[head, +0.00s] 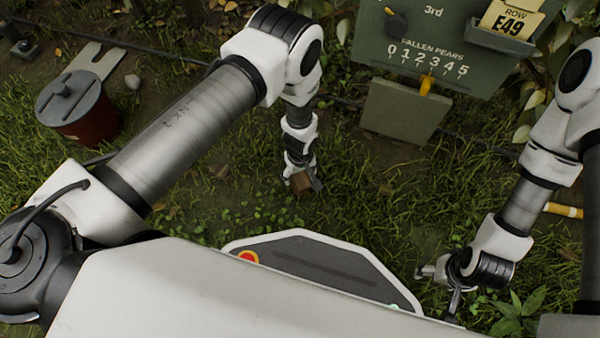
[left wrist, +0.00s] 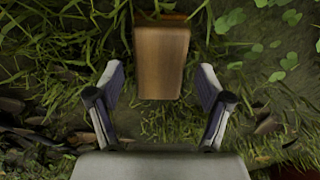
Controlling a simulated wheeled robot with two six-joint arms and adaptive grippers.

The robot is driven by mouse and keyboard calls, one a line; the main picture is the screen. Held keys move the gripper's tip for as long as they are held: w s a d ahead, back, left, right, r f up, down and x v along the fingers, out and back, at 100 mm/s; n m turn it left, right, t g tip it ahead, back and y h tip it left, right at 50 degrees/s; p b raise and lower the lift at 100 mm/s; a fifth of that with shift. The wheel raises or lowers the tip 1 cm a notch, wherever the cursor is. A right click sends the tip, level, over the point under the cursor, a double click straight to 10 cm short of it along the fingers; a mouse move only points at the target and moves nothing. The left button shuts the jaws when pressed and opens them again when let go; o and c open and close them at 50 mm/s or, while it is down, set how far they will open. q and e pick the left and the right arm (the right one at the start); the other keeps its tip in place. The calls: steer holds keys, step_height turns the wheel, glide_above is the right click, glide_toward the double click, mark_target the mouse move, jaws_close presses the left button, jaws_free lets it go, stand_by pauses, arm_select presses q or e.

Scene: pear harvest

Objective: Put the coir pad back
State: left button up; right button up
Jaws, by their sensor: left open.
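No thing in view can be clearly made out as the coir pad. A smooth brown block (left wrist: 162,60) with wood-like grain stands in the grass in the left wrist view, between and just beyond my open left fingers (left wrist: 160,105). Clear gaps show on both sides of it, so the fingers do not touch it. In the head view my left gripper (head: 304,181) points down at the same brown block (head: 300,182), partly covering it. My right gripper (head: 440,285) hangs low at the right with its fingers spread and nothing seen between them.
A green board (head: 445,45) marked "FALLEN PEARS" stands at the back, with a yellow pointer (head: 427,84) and a row card (head: 510,20). A dark red lidded pot (head: 92,125) is at the left. A yellow tube (head: 563,210) lies right. Grass between is mostly clear.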

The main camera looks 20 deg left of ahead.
mark_target(299, 176)
arm_select(q)
step_height(299, 176, up, 10)
steer(key=p, duration=0.7)
steer(key=shift+r+p, duration=0.15)
steer(key=shift+p, duration=0.25)
steer(key=shift+s, duration=0.1)
steer(key=s+a+r+m, duration=0.3)
steer(key=s+a+r, duration=0.1)
steer(key=s, duration=0.3)
steer(key=s+a+r+m, duration=0.2)
steer(key=s+a+r, duration=0.15)
steer(key=s, duration=0.35)
steer(key=s+a+r+m, duration=0.3)
steer(key=s+a, duration=0.1)
steer(key=s, duration=0.3)
step_height(299, 176, up, 38)
steer(key=p, duration=3.8)
steer(key=shift+w, duration=0.15)
